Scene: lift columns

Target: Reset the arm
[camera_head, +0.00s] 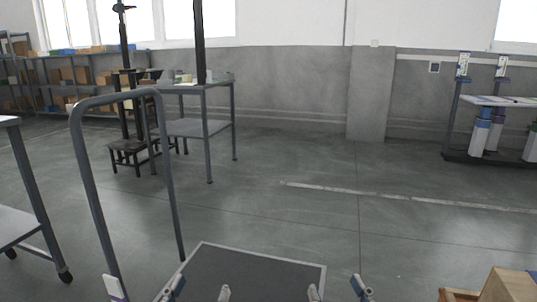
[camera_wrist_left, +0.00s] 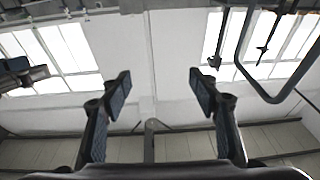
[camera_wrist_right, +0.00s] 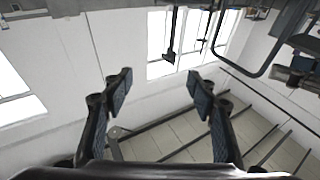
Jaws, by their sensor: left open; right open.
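My left gripper (camera_head: 199,289) shows at the bottom edge of the head view, in front of the dark cart platform (camera_head: 255,268). In the left wrist view this gripper (camera_wrist_left: 161,90) has its fingers wide apart with nothing between them. My right gripper (camera_head: 337,290) shows at the bottom edge, further right. In the right wrist view this gripper (camera_wrist_right: 159,90) is also open and empty. Both wrist views look past the fingers to pale walls and bright windows. Most of both arms is hidden below the head view.
A grey tubular handle (camera_head: 87,165) rises at the platform's left. Beyond stand a grey table (camera_head: 200,127), a dark stool (camera_head: 127,147) and shelves with boxes. A bench with blue-and-white cylinders (camera_head: 481,133) is far right. A cardboard box (camera_head: 508,287) sits bottom right. The middle floor is clear.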

